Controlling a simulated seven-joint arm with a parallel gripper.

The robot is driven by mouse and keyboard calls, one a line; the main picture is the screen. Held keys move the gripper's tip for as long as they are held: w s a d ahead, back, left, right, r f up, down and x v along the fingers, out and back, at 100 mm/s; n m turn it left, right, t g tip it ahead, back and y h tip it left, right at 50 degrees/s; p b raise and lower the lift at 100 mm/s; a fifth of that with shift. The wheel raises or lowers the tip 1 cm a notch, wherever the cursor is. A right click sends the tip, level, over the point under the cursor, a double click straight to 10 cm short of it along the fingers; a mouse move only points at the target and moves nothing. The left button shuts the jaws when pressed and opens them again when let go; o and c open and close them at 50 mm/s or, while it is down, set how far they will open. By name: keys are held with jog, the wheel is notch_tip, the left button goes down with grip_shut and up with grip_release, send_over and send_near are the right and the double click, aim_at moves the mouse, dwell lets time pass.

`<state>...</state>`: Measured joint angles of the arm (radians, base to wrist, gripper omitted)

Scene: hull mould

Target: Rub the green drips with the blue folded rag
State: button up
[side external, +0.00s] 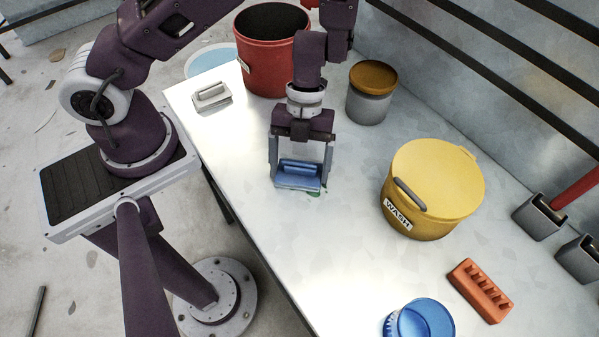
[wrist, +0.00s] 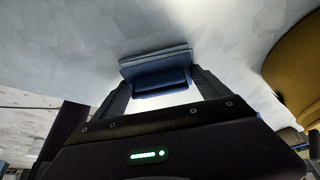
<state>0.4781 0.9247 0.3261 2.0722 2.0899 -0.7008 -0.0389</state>
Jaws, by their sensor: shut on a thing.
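The blue folded rag (side external: 299,174) is between the fingers of my gripper (side external: 300,168), low at the surface of the pale bench (side external: 262,231). The gripper is shut on the rag. The rag also shows in the wrist view (wrist: 157,76), between the fingertips of my gripper (wrist: 160,86). A little green of the drips (side external: 314,193) shows at the rag's front edge. The rag hides whatever lies under it, and I cannot tell how much green is there. No green drips show in the wrist view.
A yellow lidded "WASH" tub (side external: 420,222) stands right of the gripper, with an orange block (side external: 481,291) and blue container (side external: 424,320) nearer. Behind are a red bucket (side external: 268,65), a grey pot with brown lid (side external: 370,105) and a metal block (side external: 211,98).

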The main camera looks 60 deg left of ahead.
aim_at(321, 204)
jog(key=shift+w+f, duration=0.1)
jog(key=shift+w, duration=0.3)
jog(key=shift+d+r, duration=0.2)
jog(key=shift+d, duration=0.3)
jog(key=shift+d+f, duration=0.1)
jog(key=shift+d, duration=2.15)
jog(key=shift+s+d, duration=0.1)
jog(key=shift+d, duration=0.7)
jog(key=shift+a+f, duration=0.1)
jog(key=shift+a+r, duration=0.2)
jog(key=shift+a, duration=0.25)
jog(key=shift+a+f, duration=0.2)
jog(key=shift+a, duration=1.65)
jog(key=shift+a+r, duration=0.15)
jog(key=shift+a, duration=0.95)
jog(key=shift+r, duration=3.9)
